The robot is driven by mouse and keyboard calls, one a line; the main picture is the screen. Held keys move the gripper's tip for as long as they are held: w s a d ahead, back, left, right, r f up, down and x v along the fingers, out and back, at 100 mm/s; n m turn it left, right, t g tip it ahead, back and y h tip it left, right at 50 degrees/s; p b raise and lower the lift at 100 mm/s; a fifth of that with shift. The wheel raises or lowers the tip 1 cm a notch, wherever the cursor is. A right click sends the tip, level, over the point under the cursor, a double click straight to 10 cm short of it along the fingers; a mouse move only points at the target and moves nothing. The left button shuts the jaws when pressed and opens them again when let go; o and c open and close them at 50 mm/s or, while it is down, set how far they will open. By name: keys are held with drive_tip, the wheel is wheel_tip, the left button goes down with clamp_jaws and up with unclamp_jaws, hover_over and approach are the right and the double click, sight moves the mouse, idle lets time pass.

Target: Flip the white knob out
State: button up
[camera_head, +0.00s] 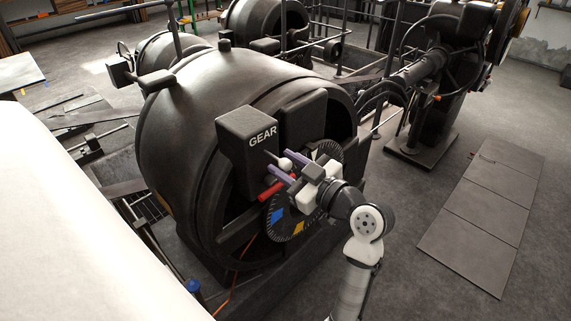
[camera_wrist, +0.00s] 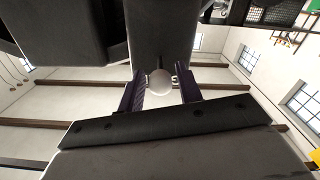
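The white knob (camera_head: 285,163) is a small round ball on the front of the dark machine, beside the black box marked GEAR (camera_head: 247,140).
A red cylindrical part (camera_head: 270,191) lies just below the fingers. A dark dial (camera_head: 290,222) with blue and yellow marks is close under my gripper. A thin dark rod sticks out near the GEAR box. Open floor (camera_head: 420,210) lies to the right.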

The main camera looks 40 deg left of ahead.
drive_tip(key=shift+o, duration=0.8)
drive_tip(key=s+d+b, duration=0.1)
drive_tip(key=d+b, duration=0.2)
drive_tip(key=d, duration=1)
drive_tip(key=shift+d, duration=0.35)
